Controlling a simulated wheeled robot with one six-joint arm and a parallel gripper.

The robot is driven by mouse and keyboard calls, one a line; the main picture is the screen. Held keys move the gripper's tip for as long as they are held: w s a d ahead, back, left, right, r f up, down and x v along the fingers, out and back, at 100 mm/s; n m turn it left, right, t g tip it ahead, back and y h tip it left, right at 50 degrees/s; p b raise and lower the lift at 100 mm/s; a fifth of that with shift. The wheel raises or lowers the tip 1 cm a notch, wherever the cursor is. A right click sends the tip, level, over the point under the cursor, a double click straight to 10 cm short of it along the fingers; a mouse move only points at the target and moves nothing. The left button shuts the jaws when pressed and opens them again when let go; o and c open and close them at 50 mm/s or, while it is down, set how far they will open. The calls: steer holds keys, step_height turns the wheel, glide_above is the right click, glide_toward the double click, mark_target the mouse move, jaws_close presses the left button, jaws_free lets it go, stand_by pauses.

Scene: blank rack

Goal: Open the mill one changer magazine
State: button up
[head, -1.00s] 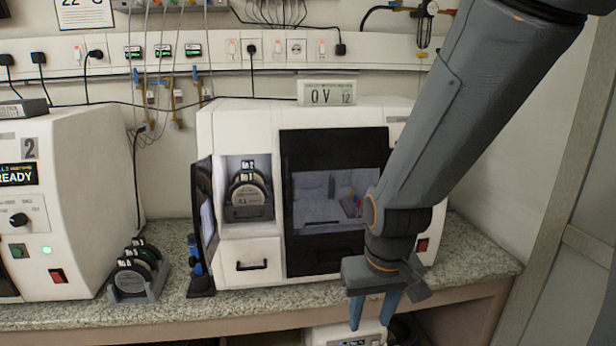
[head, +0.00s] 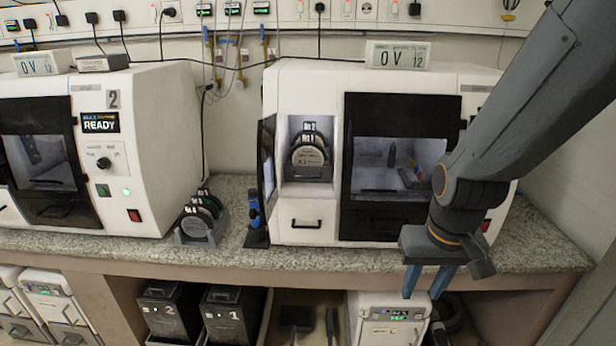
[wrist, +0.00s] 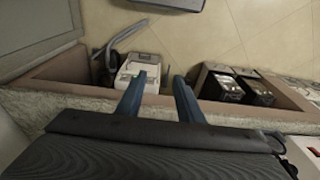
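The right-hand white mill (head: 400,77) stands on the bench; no number shows on it. The other mill (head: 150,150) is marked 2. In the right mill's left bay, a dark holder carries labelled discs (head: 309,153). A dark door panel (head: 267,165) stands swung out at the bay's left side. Below the bay is a white drawer front (head: 306,215) with a black handle, which looks shut. My gripper (head: 425,284) is in front of the right mill's lower right, by the bench edge. Its blue fingers are apart and empty in the wrist view (wrist: 158,100).
A grey rack of discs (head: 203,220) and a blue-and-black stand (head: 256,220) are on the granite bench (head: 350,260) between the mills. Under the bench are black bins (head: 170,310) and a white unit (head: 388,318). The wrist view shows open floor (wrist: 240,35).

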steer(key=w+f+n+t, duration=0.1)
steer(key=w, duration=0.2)
steer(key=w+a+n+t, duration=0.1)
steer(key=w+n, duration=0.1)
steer(key=w, duration=0.2)
steer(key=w+a+f+n+t+b, duration=0.1)
steer(key=w, duration=0.2)
steer(key=shift+w+a+f+n, duration=0.15)
steer(key=shift+w+f+n, duration=0.05)
steer(key=shift+f+n, duration=0.15)
steer(key=shift+c, duration=0.4)
steer(key=shift+w+a+r+n+t+y+b, duration=0.25)
steer(key=shift+w+a+r+n+t+y, duration=0.85)
steer(key=shift+w+a+n+t, duration=1.85)
steer(key=shift+w+a+r+n+t+y+b, duration=0.2)
steer(key=shift+w+a+r+n+t+y, duration=0.9)
steer(key=shift+w+a+n, duration=3.3)
steer(key=shift+w+a+r+n+t+y+b, duration=0.3)
steer(key=shift+w+a+n+t+y, duration=2)
steer(key=shift+w, duration=2.55)
steer(key=shift+a+m+t+h, duration=0.3)
steer(key=shift+a+t+h, duration=0.15)
steer(key=shift+h, duration=0.15)
jaws_close()
